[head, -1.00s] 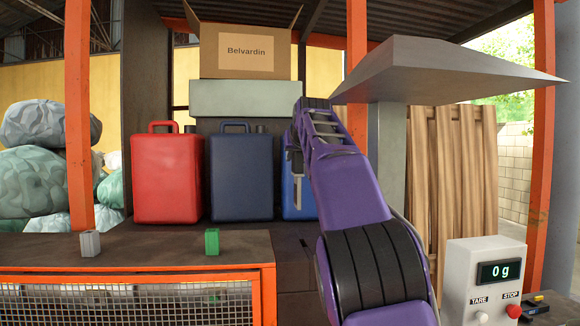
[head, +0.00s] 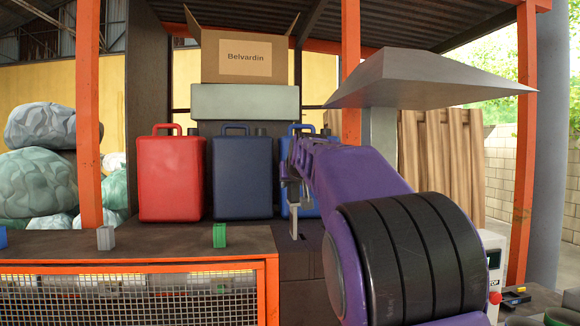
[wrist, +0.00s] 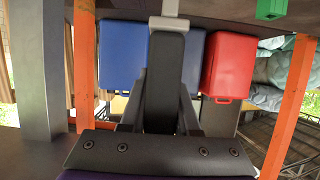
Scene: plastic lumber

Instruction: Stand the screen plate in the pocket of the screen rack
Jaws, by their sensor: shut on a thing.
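My gripper (head: 292,185) is in front of the right blue canister in the head view, small and partly hidden by my purple arm. It is shut on a narrow light-grey piece (head: 294,223), seemingly the screen plate seen edge-on, which hangs upright below it over the dark bench. In the wrist view the gripper's pale end (wrist: 169,22) shows at the top; the held piece is hard to make out there. I cannot make out the screen rack or its pocket in either view.
A grey hood (head: 425,80) and orange posts (head: 89,120) flank the space.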

